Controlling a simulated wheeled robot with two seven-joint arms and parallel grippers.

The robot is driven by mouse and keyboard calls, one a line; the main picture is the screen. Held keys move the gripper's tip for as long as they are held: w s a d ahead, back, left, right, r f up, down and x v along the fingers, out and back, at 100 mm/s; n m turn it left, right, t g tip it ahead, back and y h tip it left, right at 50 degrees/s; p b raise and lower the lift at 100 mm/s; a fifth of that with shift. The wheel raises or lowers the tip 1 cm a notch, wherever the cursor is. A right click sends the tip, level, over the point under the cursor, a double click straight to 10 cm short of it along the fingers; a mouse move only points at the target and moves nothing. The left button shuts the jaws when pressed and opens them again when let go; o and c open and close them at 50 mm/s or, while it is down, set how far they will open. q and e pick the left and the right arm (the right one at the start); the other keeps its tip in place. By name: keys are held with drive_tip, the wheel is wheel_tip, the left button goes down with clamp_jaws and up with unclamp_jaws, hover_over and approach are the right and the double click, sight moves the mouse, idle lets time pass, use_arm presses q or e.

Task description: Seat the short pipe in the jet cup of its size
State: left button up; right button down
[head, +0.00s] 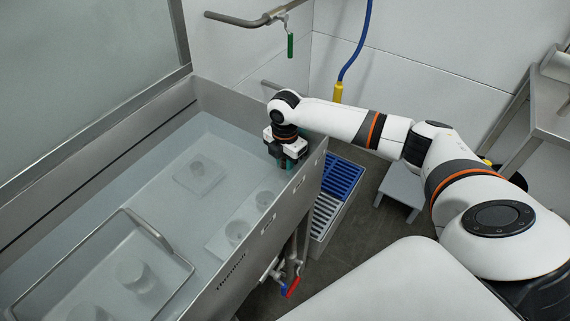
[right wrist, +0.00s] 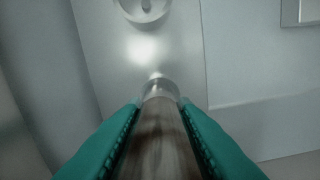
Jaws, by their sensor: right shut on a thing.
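My right gripper (head: 287,160) is low over the right side of the water tank, by its long wall. In the right wrist view its teal fingers (right wrist: 160,110) are shut on a brownish-grey pipe (right wrist: 160,140) that points away from the camera. A pale round rim (right wrist: 158,88) shows at the pipe's far end; I cannot tell whether the pipe is inside a cup there. Another round cup (right wrist: 145,8) is at the top of that view. In the head view two pale cups, one nearer (head: 236,231) and one farther (head: 265,199), stand on a plate under water. My left gripper is out of view.
Another plate with a pale fitting (head: 197,168) lies deeper in the tank. A framed tray (head: 150,232) with blurred round shapes is at the lower left. The tank's right wall (head: 285,220) stands close to my gripper. A blue-grated crate (head: 342,180) stands outside.

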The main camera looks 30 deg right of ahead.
drive_tip(key=shift+f, duration=0.3)
drive_tip(key=shift+f, duration=0.1)
drive_tip(key=c, duration=1.2)
unclamp_jaws()
drive_tip(key=shift+o, duration=0.2)
wheel_tip(320, 180, up, 12)
drive_tip(key=shift+r, duration=0.2)
